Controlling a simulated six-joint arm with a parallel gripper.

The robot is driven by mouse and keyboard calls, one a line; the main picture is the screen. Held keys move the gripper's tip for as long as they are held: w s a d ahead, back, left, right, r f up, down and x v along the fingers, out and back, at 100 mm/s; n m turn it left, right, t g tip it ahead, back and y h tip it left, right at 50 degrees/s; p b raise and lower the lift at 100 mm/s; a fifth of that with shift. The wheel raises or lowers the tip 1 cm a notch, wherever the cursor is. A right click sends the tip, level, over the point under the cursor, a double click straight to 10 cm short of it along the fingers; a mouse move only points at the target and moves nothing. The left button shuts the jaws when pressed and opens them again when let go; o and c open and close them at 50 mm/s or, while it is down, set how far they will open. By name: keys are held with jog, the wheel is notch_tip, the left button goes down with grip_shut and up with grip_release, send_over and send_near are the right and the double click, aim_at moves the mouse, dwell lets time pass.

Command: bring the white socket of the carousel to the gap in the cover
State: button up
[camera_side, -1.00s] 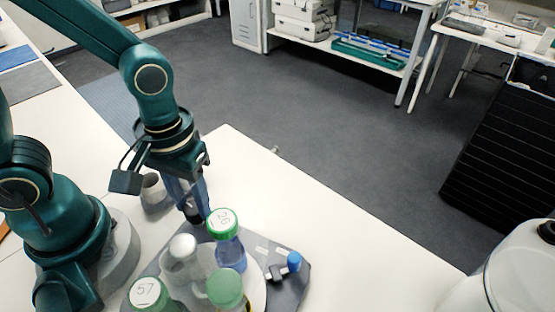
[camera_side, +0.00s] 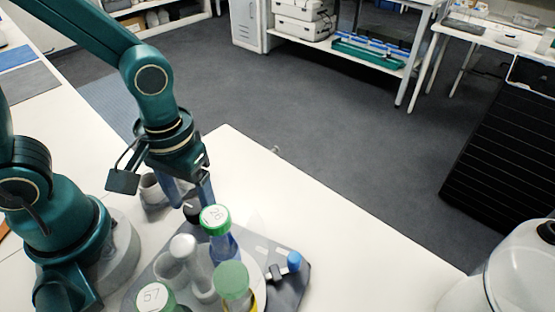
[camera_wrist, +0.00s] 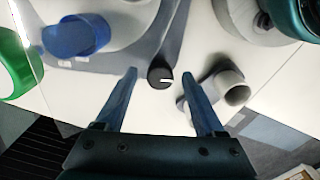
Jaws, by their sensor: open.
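The carousel (camera_side: 258,292) is a pale round disc on a dark grey base plate (camera_side: 294,278). It carries a green-capped bottle marked 26 (camera_side: 215,220), one marked 57 (camera_side: 155,297) and another green-capped bottle (camera_side: 231,280). A pale round-topped column (camera_side: 184,248) rises among them, beside a pale open cup (camera_side: 171,268). I cannot tell which part is the white socket, nor make out the cover's gap. My gripper (camera_wrist: 165,88) is open, blue fingers pointing down at the plate's far corner. A dark knob with a white mark (camera_wrist: 160,77) shows between the fingertips in the wrist view; contact is unclear.
A grey cup on a holder (camera_side: 152,188) stands beside my gripper, right of the fingers in the wrist view (camera_wrist: 233,88). A blue-capped piece (camera_side: 293,261) sits on the plate's right. The bench (camera_side: 340,245) to the right is clear up to a white container (camera_side: 520,275).

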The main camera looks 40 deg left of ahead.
aim_at(194, 206)
jog(key=shift+r, duration=2.55)
jog(key=shift+w+a+f+n+g+h, duration=0.2)
jog(key=shift+w+n+g, duration=0.1)
jog(key=shift+g, duration=0.15)
jog(key=shift+w+a+f+n+g+h, duration=0.15)
jog(key=shift+n+g, duration=0.15)
jog(key=shift+g, duration=0.15)
jog(key=shift+w+a+f+n+g+h, duration=0.15)
jog(key=shift+w+a+n+g+h, duration=0.2)
jog(key=shift+w+n+g+h, duration=0.45)
jog(key=shift+s+f+g, duration=0.15)
jog(key=shift+s+g, duration=0.05)
jog(key=shift+g, duration=0.1)
jog(key=shift+x, duration=2.4)
